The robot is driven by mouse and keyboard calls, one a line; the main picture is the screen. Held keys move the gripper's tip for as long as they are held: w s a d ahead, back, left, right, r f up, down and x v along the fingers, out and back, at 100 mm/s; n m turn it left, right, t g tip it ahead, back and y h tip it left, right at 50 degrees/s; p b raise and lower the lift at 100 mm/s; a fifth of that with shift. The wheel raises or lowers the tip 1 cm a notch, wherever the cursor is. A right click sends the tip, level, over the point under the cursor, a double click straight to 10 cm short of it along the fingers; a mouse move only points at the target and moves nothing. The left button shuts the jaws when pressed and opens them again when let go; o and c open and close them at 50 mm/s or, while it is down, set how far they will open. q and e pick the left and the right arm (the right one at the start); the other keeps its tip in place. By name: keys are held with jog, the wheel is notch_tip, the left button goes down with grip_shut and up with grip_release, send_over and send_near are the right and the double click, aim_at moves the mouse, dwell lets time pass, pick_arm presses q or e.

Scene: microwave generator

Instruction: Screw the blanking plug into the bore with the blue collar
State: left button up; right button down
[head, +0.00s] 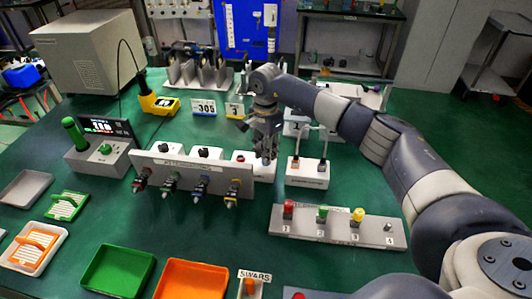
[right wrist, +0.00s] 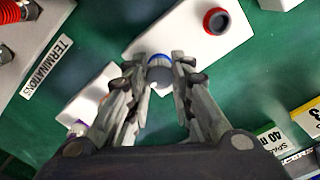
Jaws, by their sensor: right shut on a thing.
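My right gripper (head: 266,158) reaches down over a white block behind the upright panel. In the right wrist view the gripper (right wrist: 160,85) is shut on a small grey plug (right wrist: 160,76), seen nearly end-on between the fingertips. The blue collar (right wrist: 157,57) shows as a thin arc just beyond the plug, on the white block (right wrist: 190,35). The plug hides most of the collar and its bore, so I cannot tell whether it is seated or how deep. A red-collared bore (right wrist: 216,21) is open on the same block. My left gripper is not in view.
An upright panel (head: 150,160) with several coloured connectors stands in front of the block. Another white block (head: 307,173) is close on the right. A grey rack (head: 272,222) with coloured plugs lies front right. Trays (head: 118,270) fill the front left.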

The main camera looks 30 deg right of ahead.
jog(key=m, duration=0.5)
jog(key=shift+m+b, duration=0.3)
jog(key=m, duration=0.4)
jog(key=shift+r, duration=0.1)
jog(key=m, duration=0.5)
jog(key=shift+w+m, duration=0.1)
jog(key=shift+m, duration=0.3)
jog(key=m+p, duration=0.1)
jog(key=m, duration=0.3)
jog(key=shift+m, duration=0.4)
jog(key=c, duration=1.4)
grip_release()
jog(key=shift+o, duration=0.2)
notch_tip(320, 180, up, 12)
